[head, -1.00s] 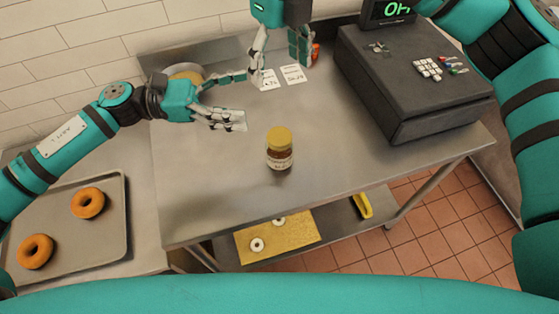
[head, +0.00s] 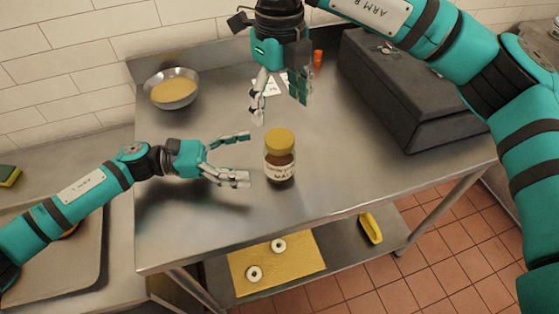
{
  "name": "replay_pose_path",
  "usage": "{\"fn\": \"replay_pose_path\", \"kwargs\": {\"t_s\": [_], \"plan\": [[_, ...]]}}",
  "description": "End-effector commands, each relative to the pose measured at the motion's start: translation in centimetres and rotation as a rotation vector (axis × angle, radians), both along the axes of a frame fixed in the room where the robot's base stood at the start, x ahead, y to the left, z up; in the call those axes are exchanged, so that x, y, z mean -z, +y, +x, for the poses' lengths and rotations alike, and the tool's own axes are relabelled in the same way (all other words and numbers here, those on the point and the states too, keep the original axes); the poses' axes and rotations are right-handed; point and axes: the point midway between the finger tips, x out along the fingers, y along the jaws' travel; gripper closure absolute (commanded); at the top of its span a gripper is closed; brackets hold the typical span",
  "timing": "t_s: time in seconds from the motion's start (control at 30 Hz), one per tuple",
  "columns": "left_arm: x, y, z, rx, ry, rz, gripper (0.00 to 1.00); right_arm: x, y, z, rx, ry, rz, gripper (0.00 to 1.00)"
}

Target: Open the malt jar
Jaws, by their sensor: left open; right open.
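The malt jar (head: 280,165) stands upright on the steel table. It is brown with a white label, and its yellow lid (head: 279,140) is on. My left gripper (head: 250,160) is open just left of the jar, its fingers pointing toward it, with a small gap that appears to remain between them. My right gripper (head: 279,112) is open above and behind the lid in the picture, fingers pointing down, apart from the lid as far as I can tell. Both grippers are empty.
A metal bowl of yellow contents (head: 172,88) stands at the back left of the steel table (head: 340,190). A dark cash register (head: 400,100) fills the back right. Paper cards (head: 268,88) and an orange-capped item (head: 317,58) lie behind my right gripper. The front of the table is clear.

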Motion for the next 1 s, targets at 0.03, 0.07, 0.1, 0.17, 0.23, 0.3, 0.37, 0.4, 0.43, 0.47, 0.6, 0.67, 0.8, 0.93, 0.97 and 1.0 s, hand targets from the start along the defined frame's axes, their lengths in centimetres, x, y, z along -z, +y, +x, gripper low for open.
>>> {"fn": "replay_pose_path", "kwargs": {"t_s": [0.03,0.07,0.1,0.17,0.23,0.3,0.37,0.4,0.43,0.47,0.6,0.67,0.8,0.93,0.97,1.0], "plan": [[1.2,0.0,0.0,-0.002,0.006,0.001,0.1,0.0,0.0,0.0,0.0,0.0,0.0,0.27],[1.8,0.0,0.0,-0.001,0.005,0.001,0.1,0.0,0.0,0.0,0.0,0.0,0.0,0.27],[1.3,-1.1,0.0,0.004,-0.002,-0.004,0.1,0.0,0.0,0.0,0.0,0.0,0.0,0.27],[1.3,-2.3,0.1,0.004,-0.003,-0.003,0.1,0.0,0.0,0.0,0.0,0.0,0.0,0.27],[1.3,-3.6,0.2,0.003,-0.002,-0.002,0.1,0.0,0.0,0.0,0.0,0.0,0.0,0.27],[1.3,-4.7,0.2,0.003,-0.001,-0.002,0.1,0.0,0.0,0.0,0.0,0.0,0.0,0.27],[1.3,-5.5,0.3,0.002,-0.002,-0.001,0.1,0.0,0.0,0.0,0.0,0.0,0.0,0.27],[1.3,-6.0,0.4,0.001,-0.001,-0.001,0.1,0.0,0.0,0.0,0.0,0.0,0.0,0.27],[1.3,-6.3,0.4,0.002,-0.001,-0.001,0.1,0.0,0.0,0.0,0.0,0.0,0.0,0.27],[1.4,-6.6,0.4,0.001,-0.001,-0.001,0.1,0.0,0.0,0.0,0.0,0.0,0.0,0.27],[1.4,-7.3,0.4,0.0,-0.001,0.0,0.1,0.0,0.0,0.0,0.0,0.0,0.0,0.27],[1.4,-7.5,0.4,0.0,-0.001,0.0,0.1,0.0,0.0,0.0,0.0,0.0,0.0,0.27],[1.4,-7.5,0.5,0.0,0.0,0.0,0.1,0.0,0.0,0.0,0.0,0.0,0.0,0.27],[1.4,-7.5,0.5,0.0,0.0,0.0,0.14,0.0,0.0,0.0,0.0,0.0,0.0,0.27],[1.4,-7.5,0.5,0.0,0.0,0.0,0.18,0.0,0.0,0.0,0.0,0.0,0.0,0.27],[1.4,-7.5,0.5,0.0,0.0,0.0,0.23,0.0,0.0,0.0,0.0,0.0,0.0,0.27]]}}
